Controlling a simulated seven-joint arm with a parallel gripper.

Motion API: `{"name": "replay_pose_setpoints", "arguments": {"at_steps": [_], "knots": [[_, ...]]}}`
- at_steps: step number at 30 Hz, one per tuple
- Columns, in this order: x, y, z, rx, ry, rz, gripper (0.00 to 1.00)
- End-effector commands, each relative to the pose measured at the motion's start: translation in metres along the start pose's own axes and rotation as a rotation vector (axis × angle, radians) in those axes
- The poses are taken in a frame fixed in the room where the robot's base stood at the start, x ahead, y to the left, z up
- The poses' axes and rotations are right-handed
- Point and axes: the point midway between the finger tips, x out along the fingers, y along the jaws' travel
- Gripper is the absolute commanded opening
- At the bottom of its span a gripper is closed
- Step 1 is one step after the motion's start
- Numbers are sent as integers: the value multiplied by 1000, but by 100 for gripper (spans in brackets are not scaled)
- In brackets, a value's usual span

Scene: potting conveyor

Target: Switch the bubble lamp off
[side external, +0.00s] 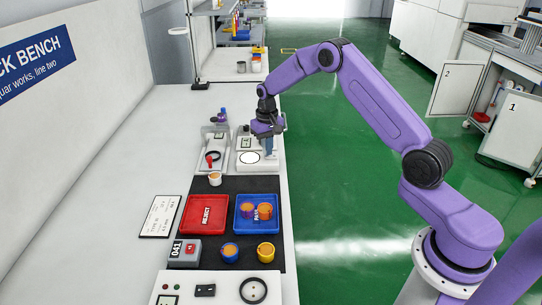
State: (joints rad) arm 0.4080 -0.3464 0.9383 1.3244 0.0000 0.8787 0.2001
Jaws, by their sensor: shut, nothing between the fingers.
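A white box (245,171) with a bright round white disc (249,157) on its top stands at the far end of the black mat; it looks like the bubble lamp, and the disc looks lit. My gripper (269,154) points down at the right side of this box, just right of the disc. Its fingers are together and hold nothing. Whether the fingertips touch the box cannot be told from this view. Any switch on the lamp is hidden or too small to make out.
Left of the lamp is a grey fixture with a red handle (209,161), and a white cup (215,179) stands before it. Nearer are a red tray (187,216), a blue tray (239,222) with two cups, a blue cup (229,252), a yellow cup (265,252) and a red-button box (185,252).

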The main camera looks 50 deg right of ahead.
Motion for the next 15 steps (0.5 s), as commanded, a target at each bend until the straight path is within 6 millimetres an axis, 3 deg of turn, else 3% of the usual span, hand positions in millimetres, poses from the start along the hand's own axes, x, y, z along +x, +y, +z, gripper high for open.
{"name": "replay_pose_setpoints", "arguments": {"at_steps": [15], "knots": [[4, 0, 0, 0, -1, 0, 0]]}}
